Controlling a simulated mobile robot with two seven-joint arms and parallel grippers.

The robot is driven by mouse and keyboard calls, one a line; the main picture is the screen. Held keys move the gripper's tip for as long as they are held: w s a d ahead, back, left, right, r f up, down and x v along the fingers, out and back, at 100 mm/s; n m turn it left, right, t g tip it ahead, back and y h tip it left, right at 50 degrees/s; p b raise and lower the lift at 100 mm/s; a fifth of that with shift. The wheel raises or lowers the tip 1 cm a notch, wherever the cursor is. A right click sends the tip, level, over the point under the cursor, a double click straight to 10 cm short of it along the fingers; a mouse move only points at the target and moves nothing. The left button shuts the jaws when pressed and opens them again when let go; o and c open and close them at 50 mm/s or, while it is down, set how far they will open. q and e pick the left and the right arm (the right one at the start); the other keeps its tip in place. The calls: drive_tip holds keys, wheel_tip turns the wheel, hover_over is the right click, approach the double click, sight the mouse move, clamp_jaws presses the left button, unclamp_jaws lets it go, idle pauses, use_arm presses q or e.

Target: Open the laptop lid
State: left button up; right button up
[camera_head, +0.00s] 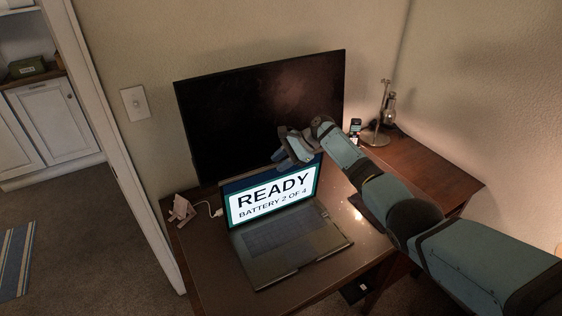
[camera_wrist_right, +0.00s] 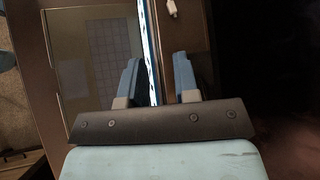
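The laptop (camera_head: 285,242) stands on the desk with its lid raised. The lit screen (camera_head: 272,196) reads "READY BATTERY 2 OF 4". My right gripper (camera_head: 296,150) is at the lid's top edge, near its right corner. In the right wrist view the right gripper's fingers (camera_wrist_right: 157,82) are apart, one on each side of the lid, seen edge-on (camera_wrist_right: 150,45). A gap shows between the lid and the right-hand finger. The laptop's keyboard base (camera_wrist_right: 97,55) lies left of the lid in that view. My left gripper is not in view.
A large dark monitor (camera_head: 240,115) stands behind the laptop. A lamp (camera_head: 382,115) and a phone (camera_head: 355,127) are at the back right of the desk. A small stand (camera_head: 181,210) and a white charger plug (camera_head: 217,212) lie left of the laptop.

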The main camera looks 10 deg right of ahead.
drive_tip(key=b+v, duration=0.1)
drive_tip(key=v, duration=1.2)
drive_tip(key=shift+d+r, duration=0.25)
drive_tip(key=shift+r, duration=0.1)
drive_tip(key=shift+w, duration=0.1)
